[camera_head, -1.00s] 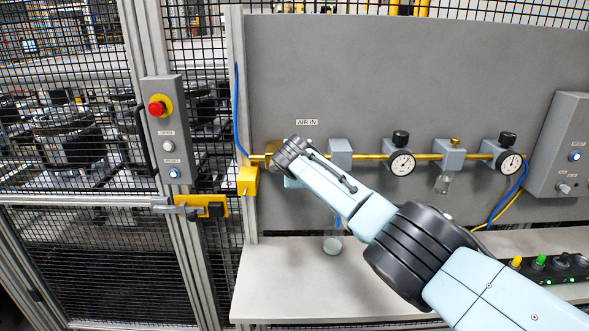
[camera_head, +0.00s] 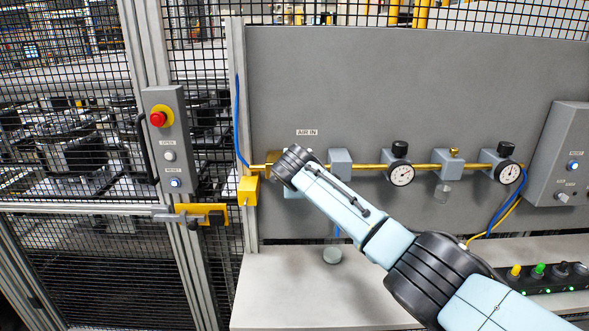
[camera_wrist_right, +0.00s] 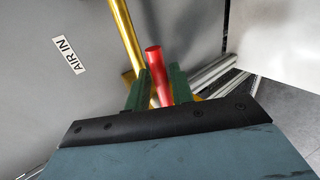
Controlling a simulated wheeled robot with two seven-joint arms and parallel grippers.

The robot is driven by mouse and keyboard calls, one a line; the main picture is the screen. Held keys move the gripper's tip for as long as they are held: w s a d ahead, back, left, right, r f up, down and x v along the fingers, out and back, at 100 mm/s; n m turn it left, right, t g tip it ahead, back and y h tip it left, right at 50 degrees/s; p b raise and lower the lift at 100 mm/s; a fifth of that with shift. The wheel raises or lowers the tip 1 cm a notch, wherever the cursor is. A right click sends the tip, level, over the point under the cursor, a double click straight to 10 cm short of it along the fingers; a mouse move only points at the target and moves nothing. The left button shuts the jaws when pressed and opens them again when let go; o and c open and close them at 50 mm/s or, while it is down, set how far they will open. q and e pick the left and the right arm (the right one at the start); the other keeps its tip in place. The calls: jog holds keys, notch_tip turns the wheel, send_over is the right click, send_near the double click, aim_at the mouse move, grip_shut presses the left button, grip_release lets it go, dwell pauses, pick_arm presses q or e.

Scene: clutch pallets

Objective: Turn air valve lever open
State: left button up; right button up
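The red air valve lever (camera_wrist_right: 154,62) shows in the right wrist view, beside the brass pipe (camera_wrist_right: 126,35). The green fingers of my right gripper (camera_wrist_right: 160,85) stand on either side of the lever. I cannot tell whether they press on it from both sides. In the head view my right arm reaches to the brass pipe (camera_head: 370,167) just below the AIR IN label (camera_head: 307,132). My wrist hides the lever and the fingertips there. My left gripper is not in view.
Round gauges (camera_head: 401,175) sit along the pipe to the right. A yellow block (camera_head: 247,190) and blue hose (camera_head: 238,120) are at the panel's left edge. A mesh fence with a red stop button (camera_head: 157,118) stands further left. A grey shelf (camera_head: 290,290) lies below.

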jog(key=b+v, duration=0.1)
jog(key=v, duration=1)
jog(key=shift+f, duration=0.1)
